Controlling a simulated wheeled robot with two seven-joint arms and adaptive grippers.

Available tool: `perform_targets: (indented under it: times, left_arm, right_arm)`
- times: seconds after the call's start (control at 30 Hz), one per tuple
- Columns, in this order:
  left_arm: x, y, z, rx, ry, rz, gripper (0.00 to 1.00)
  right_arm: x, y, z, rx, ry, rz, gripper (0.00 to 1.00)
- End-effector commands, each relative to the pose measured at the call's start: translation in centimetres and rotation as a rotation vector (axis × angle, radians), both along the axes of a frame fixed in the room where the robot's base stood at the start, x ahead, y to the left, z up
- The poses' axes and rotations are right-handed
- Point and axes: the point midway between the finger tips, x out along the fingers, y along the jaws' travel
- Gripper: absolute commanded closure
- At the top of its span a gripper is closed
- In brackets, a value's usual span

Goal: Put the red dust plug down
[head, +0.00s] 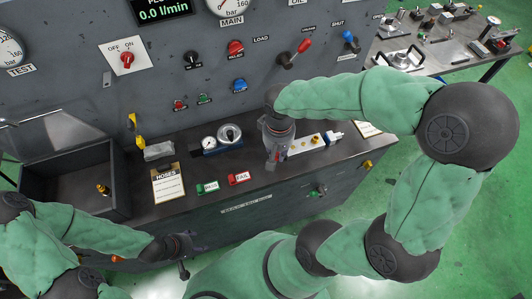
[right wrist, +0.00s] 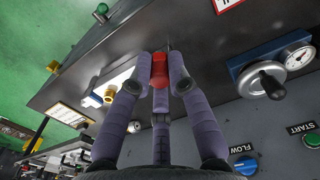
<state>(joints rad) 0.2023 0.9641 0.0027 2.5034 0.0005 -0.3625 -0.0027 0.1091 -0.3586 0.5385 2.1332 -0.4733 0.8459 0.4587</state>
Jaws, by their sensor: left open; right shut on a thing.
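The red dust plug (right wrist: 159,72) sits between the fingers of my right gripper (right wrist: 162,75) in the right wrist view. The gripper is shut on it, and the dark bench top lies just beyond the plug. I cannot tell whether the plug touches the bench. In the head view my right gripper (head: 276,155) points down over the bench top (head: 250,160), between the blue gauge block and the white plate; its fingers mostly hide the plug there. My left gripper (head: 183,265) is open and empty, low in front of the bench.
The blue block with gauge and knob (head: 222,139) is left of my right gripper. A white plate with brass fittings (head: 312,143) is to its right. The red FAIL tag (head: 238,178), green tag (head: 207,187), clipboard (head: 168,183) and open bin (head: 75,180) lie leftward. The panel (head: 180,80) rises behind.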

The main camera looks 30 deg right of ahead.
Motion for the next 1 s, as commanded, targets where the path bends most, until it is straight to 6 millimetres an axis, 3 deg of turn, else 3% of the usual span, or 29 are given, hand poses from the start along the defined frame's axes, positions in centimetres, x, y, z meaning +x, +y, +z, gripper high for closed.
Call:
perform_targets:
  times: [0.07,0.3,0.57,0.83,1.0]
  left_arm:
    - [0.0,0.0,-0.5,0.0,0.0,0.0,0.35]
    - [0.0,0.0,-1.7,0.0,0.0,0.0,0.35]
    - [0.0,0.0,-2.0,0.0,-0.001,0.0,0.35]
    - [0.0,0.0,-3.0,0.0,-0.001,0.0,0.35]
    - [0.0,0.0,-3.0,0.0,-0.001,0.0,0.35]
  right_arm:
    - [1.6,-0.1,-1.0,0.0,0.002,0.0,1.0]
    - [4.5,-0.3,-4.7,0.0,0.001,-0.001,1.0]
    - [5.6,-0.3,-5.9,0.0,0.001,-0.001,1.0]
    - [6.1,-0.4,-9.2,0.0,0.002,-0.002,1.0]
    - [6.2,-0.4,-9.5,0.0,-0.001,-0.002,1.0]
